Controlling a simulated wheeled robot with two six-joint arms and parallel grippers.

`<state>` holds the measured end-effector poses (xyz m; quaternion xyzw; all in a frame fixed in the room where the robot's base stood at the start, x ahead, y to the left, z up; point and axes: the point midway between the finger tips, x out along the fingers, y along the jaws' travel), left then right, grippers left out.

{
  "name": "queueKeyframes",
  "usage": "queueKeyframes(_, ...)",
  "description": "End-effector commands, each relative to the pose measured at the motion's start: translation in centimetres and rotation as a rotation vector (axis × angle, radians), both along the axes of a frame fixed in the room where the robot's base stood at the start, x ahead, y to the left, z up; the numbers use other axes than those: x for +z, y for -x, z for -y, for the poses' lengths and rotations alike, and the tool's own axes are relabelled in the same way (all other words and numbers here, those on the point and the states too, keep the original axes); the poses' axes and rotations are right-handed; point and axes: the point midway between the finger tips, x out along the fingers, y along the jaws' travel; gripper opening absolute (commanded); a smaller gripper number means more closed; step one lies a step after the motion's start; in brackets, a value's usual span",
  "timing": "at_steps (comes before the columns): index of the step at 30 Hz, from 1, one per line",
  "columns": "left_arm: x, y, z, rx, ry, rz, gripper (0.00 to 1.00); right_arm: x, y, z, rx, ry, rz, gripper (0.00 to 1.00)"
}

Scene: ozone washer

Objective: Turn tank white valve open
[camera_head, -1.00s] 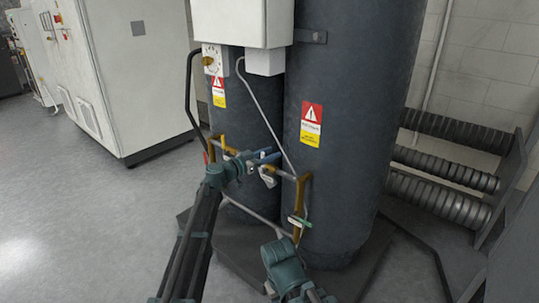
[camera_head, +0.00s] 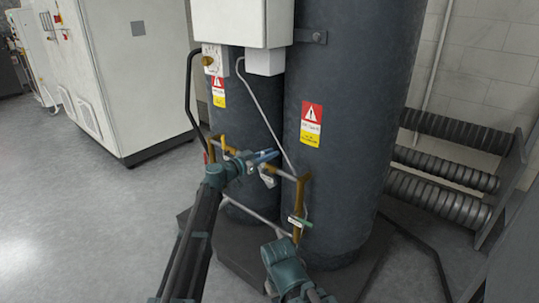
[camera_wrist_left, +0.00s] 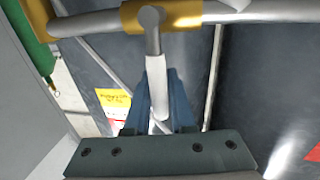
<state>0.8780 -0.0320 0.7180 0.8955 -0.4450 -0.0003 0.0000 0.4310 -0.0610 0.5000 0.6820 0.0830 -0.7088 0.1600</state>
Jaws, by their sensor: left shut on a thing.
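The tank's white valve lever (camera_wrist_left: 157,85) is a slim white handle on a grey stem, joined to a brass fitting (camera_wrist_left: 175,16) on the pipe. My left gripper (camera_wrist_left: 160,112) is shut on this lever, with its blue fingers on either side of it. In the head view my left gripper (camera_head: 267,156) reaches from the left to the pipework in front of the dark tanks. The lever is largely hidden by the fingers there. Part of my right arm shows low in the middle of the head view, but its gripper fingers do not show.
A large dark tank (camera_head: 350,110) stands right behind the pipes. A white box (camera_head: 240,22) hangs above. Ribbed hoses (camera_head: 440,185) lie on a rack at right. The floor (camera_head: 90,220) at left is clear.

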Motion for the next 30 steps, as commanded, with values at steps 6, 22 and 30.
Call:
queueKeyframes(6,-0.01,0.02,-0.04,0.0,0.0,0.0,0.0,0.0,0.0,0.0,0.0,0.0,0.0,0.5)
queueKeyframes(22,0.0,0.14,0.06,0.0,-0.014,0.012,0.0,0.08,0.0,0.0,0.0,0.0,0.0,0.5)
queueKeyframes(30,-0.11,0.84,0.78,0.0,-0.119,0.106,0.0,0.57,0.0,0.02,-0.001,0.001,0.0,0.5)
